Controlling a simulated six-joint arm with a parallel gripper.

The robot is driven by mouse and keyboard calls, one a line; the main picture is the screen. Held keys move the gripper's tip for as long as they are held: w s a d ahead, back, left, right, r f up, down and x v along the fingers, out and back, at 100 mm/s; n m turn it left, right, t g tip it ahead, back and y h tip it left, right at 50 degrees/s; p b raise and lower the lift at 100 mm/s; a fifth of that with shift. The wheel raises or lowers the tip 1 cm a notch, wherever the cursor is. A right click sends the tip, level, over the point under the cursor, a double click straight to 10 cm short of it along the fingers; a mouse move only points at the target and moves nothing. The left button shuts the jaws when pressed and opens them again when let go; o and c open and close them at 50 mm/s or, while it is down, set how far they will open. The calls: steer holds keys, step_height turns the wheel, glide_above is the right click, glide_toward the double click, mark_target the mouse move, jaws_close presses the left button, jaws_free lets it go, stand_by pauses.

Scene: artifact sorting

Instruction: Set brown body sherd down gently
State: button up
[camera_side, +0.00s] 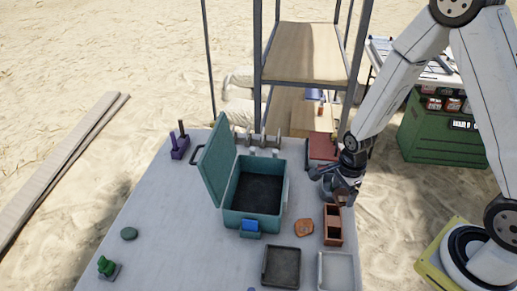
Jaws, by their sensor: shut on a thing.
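My gripper (337,184) is at the right side of the table, beside the red-topped box and above the back end of the brown divided box. It is shut on a small brown piece, the brown body sherd (345,191), which is partly hidden by the fingers. I cannot tell whether the sherd touches anything below it. Another orange-brown piece (304,227) lies flat on the table, left of the divided box.
An open teal case (280,205) stands mid-table, its lid up at left. The brown divided box (334,238), a dark tray (282,265) and a pale tray (335,271) are in front. A red-topped box (322,148) is behind.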

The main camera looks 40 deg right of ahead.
steer(key=shift+w, duration=0.15)
steer(key=shift+w+f, duration=0.1)
steer(key=shift+w, duration=0.5)
steer(key=w+a+f, duration=0.1)
steer(key=w+a, duration=0.2)
steer(key=w, duration=0.9)
steer(key=m, duration=0.1)
glide_above(268, 186)
steer(key=shift+f, duration=0.15)
steer(key=shift+f, duration=3.15)
steer(key=shift+f, duration=1.85)
